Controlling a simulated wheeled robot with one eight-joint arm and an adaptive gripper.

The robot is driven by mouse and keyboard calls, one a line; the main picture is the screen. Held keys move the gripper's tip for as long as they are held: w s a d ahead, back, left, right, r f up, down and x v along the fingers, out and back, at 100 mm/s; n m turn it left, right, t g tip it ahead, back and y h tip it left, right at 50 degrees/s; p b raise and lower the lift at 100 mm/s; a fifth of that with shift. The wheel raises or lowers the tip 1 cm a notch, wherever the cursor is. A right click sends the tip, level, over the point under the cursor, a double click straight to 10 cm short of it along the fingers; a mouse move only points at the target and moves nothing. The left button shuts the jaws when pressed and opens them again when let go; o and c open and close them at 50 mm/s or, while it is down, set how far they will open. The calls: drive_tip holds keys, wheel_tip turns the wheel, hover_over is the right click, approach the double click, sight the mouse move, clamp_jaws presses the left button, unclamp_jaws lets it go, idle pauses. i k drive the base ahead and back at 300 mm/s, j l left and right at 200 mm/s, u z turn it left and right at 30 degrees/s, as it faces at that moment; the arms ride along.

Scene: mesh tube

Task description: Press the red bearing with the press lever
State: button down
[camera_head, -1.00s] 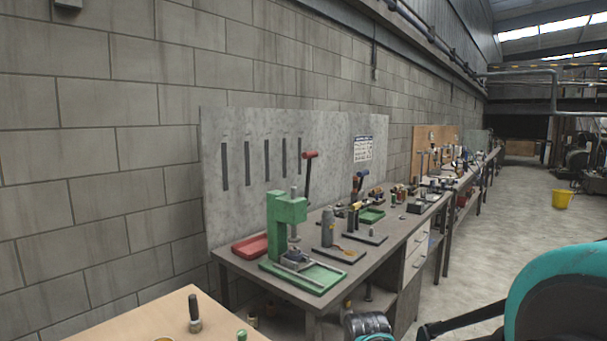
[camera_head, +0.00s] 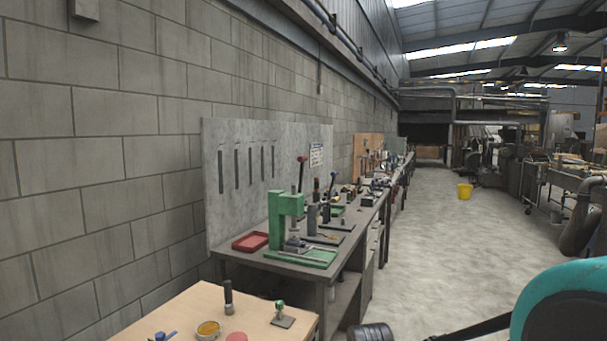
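The green press (camera_head: 277,218) stands upright on a green base (camera_head: 315,262) on the grey workbench. Its lever, with a red knob (camera_head: 303,158), points upward behind the frame. A small dark fixture (camera_head: 294,243) sits under the press head. I cannot make out a red bearing for certain. A flat red round piece (camera_head: 237,337) shows at the bottom edge, on the near wooden table, partly cut off. My gripper is not recognisable in view; a teal and black part of my body fills the lower right.
A red tray (camera_head: 250,241) lies left of the press. The wooden table (camera_head: 185,304) holds a black-handled tool (camera_head: 229,297), a yellow-topped dish (camera_head: 208,329) and a small green-topped piece (camera_head: 280,308). Open floor (camera_head: 440,260) lies right of the benches; a yellow bucket (camera_head: 465,191) stands farther off.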

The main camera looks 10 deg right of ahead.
sight(301, 159)
drive_tip(key=i+l+u, duration=0.1)
drive_tip(key=l, duration=0.25)
drive_tip(key=i+l+u, duration=0.15)
drive_tip(key=l, duration=0.25)
drive_tip(key=i+l+u, duration=0.1)
drive_tip(key=i+l, duration=0.15)
drive_tip(key=l, duration=0.15)
drive_tip(key=i+l+u, duration=0.15)
drive_tip(key=l, duration=0.3)
drive_tip(key=i+l+u, duration=0.1)
drive_tip(key=l, duration=0.3)
drive_tip(key=i+l+u, duration=0.1)
drive_tip(key=l, duration=0.35)
drive_tip(key=i+l+u, duration=0.15)
drive_tip(key=l, duration=0.3)
